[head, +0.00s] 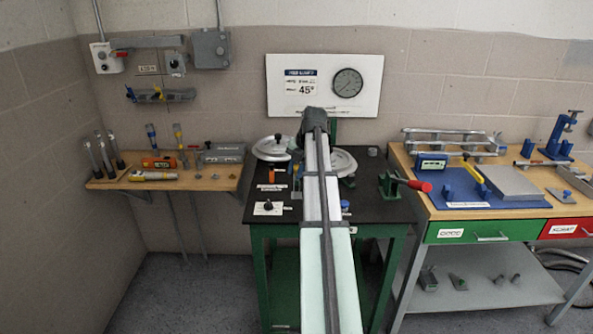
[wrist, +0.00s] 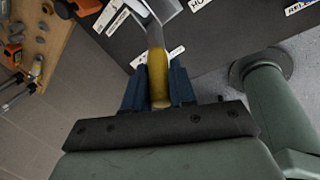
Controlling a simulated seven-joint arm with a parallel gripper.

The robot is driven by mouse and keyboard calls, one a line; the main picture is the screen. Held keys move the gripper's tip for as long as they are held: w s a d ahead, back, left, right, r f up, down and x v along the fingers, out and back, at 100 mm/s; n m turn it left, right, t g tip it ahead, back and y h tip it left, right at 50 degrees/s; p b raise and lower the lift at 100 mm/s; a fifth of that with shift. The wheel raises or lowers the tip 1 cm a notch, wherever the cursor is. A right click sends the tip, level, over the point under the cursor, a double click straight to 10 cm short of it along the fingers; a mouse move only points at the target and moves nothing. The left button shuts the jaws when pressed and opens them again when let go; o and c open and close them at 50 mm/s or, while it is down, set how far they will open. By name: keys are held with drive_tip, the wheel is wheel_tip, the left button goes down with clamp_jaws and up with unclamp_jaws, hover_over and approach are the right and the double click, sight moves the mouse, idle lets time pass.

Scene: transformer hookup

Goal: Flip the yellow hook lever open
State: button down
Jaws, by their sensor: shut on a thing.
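The yellow hook lever (wrist: 157,78) shows in the wrist view as a rounded yellow handle running up to a grey metal part (wrist: 150,14). My gripper (wrist: 157,70) has its blue fingers on either side of the handle, shut on it. The handle's lower end sits between the fingers close to the palm. In the head view my arm stretches over the black-topped green table (head: 262,222) and hides the lever and my fingers. How far the lever is swung cannot be told.
White round parts (head: 271,149) and a red-handled green clamp (head: 418,186) stand on the black table beside my arm. A wall panel with a gauge (head: 348,83) is behind. A wooden workbench (head: 500,209) is at right, a tool shelf (head: 215,183) at left.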

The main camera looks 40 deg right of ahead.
drive_tip(key=shift+s, duration=0.1)
idle(0.3)
drive_tip(key=shift+s+a+f+t+h, duration=0.3)
drive_tip(key=shift+s+a+t+h, duration=0.1)
drive_tip(key=shift+t+h, duration=0.1)
drive_tip(key=shift+s+a+f+n+t+h, duration=0.2)
drive_tip(key=shift+s+a+f+t+h, duration=0.1)
drive_tip(key=shift+f+t+h, duration=0.55)
drive_tip(key=shift+s+a+f+n+t+h, duration=0.25)
drive_tip(key=shift+f+t+h, duration=0.4)
drive_tip(key=shift+t, duration=0.3)
drive_tip(key=shift+s+a+f+n+t+h, duration=0.15)
drive_tip(key=shift+s+a+f+t+h, duration=0.15)
drive_tip(key=shift+f+t+h, duration=0.45)
drive_tip(key=shift+w+r+t, duration=0.1)
drive_tip(key=shift+t, duration=0.15)
drive_tip(key=c, duration=1)
unclamp_jaws()
drive_tip(key=shift+o, duration=0.2)
